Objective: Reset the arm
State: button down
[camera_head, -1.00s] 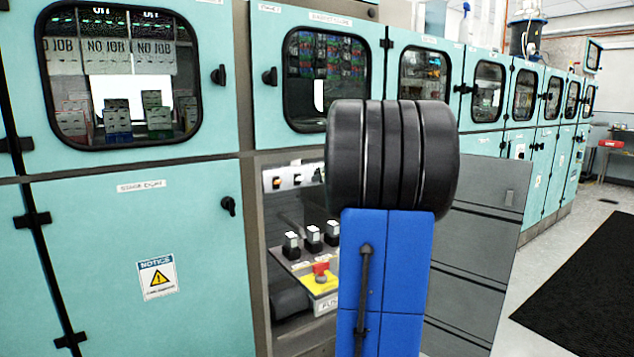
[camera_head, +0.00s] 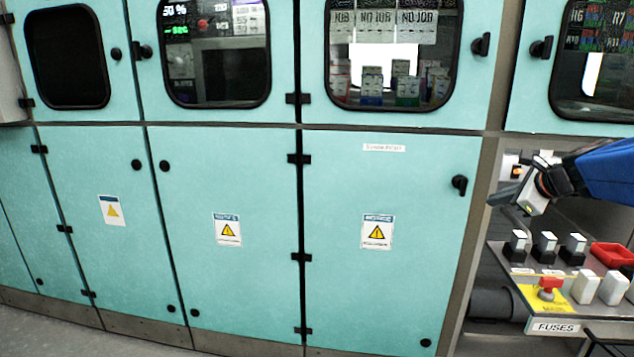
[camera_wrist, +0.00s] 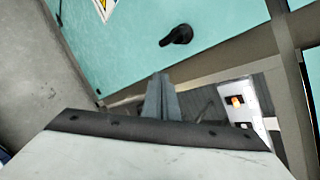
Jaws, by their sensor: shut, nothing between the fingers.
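My gripper (camera_head: 497,194) is at the right side of the head view, in front of the open fuse bay. Its dark fingers point left, toward the edge of the teal cabinet door. In the wrist view my gripper (camera_wrist: 162,82) shows its grey fingers together with nothing between them. Beyond them in that view are a teal door with a black knob (camera_wrist: 177,36) and a grey frame. My blue arm comes in from the right edge of the head view.
Below my gripper is the fuse shelf (camera_head: 555,327), with several black and white modules, a red tray (camera_head: 612,254) and a red button on a yellow plate (camera_head: 548,289). Closed teal cabinets (camera_head: 390,285) fill the left and middle. Bare floor shows at the lower left.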

jog(key=s+a+f+n+g+y, duration=0.1)
jog(key=s+a+f+n+g, duration=0.1)
jog(key=s+a+f+n, duration=0.5)
jog(key=s+a+n+g, duration=0.2)
jog(key=s+a+n, duration=0.3)
jog(key=a, duration=0.6)
jog(key=s+a+f+n+g+h, duration=0.1)
jog(key=s+a+f+n, duration=0.1)
jog(key=s+f+n, duration=0.3)
jog(key=s+a+f+n+g+h, duration=0.1)
jog(key=s+a+f+n, duration=0.1)
jog(key=s+f+n, duration=0.3)
jog(key=shift+s+f+n, duration=0.15)
jog(key=shift+s+n, duration=1.95)
jog(key=shift+s, duration=1.5)
jog(key=shift+a, duration=0.1)
